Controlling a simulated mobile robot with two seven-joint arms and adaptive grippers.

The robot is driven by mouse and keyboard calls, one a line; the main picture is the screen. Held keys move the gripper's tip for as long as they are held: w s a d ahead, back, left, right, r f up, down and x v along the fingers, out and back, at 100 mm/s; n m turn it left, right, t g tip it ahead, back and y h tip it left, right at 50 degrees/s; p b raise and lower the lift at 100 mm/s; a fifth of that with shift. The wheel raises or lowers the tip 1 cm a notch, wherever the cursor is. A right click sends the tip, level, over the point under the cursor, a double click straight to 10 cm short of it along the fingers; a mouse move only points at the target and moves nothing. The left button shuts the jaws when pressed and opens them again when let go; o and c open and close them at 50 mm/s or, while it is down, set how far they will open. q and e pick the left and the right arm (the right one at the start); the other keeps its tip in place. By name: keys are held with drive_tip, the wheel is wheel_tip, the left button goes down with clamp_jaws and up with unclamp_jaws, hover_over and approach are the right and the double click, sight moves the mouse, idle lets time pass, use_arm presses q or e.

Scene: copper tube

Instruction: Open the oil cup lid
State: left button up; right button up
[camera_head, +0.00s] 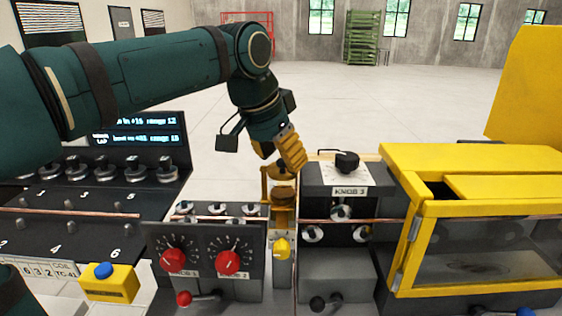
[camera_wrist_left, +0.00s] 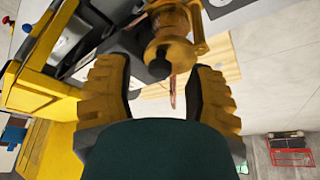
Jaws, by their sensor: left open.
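The oil cup (camera_head: 284,198) is a brass-coloured cup with a lid on a narrow stand between the two dark control boxes. A yellow knob (camera_head: 282,248) sits below it. My left gripper (camera_head: 290,160) comes down from above, with its yellow fingers just above the cup. In the left wrist view the fingers of my left gripper (camera_wrist_left: 160,72) are spread apart, with the brass cup (camera_wrist_left: 172,52) ahead of and between them. I see no clear contact. I cannot tell whether the lid is raised. My right gripper is not in view.
A dark box with two red knobs (camera_head: 203,258) stands left of the cup. The KNOB 3 box (camera_head: 338,192) stands close on its right. A yellow-framed enclosure (camera_head: 425,207) is further right. A thin copper tube (camera_head: 75,213) runs across the machine.

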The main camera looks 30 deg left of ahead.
use_arm(q)
drive_tip(key=shift+w+f, duration=0.15)
drive_tip(key=shift+f, duration=0.2)
clamp_jaws()
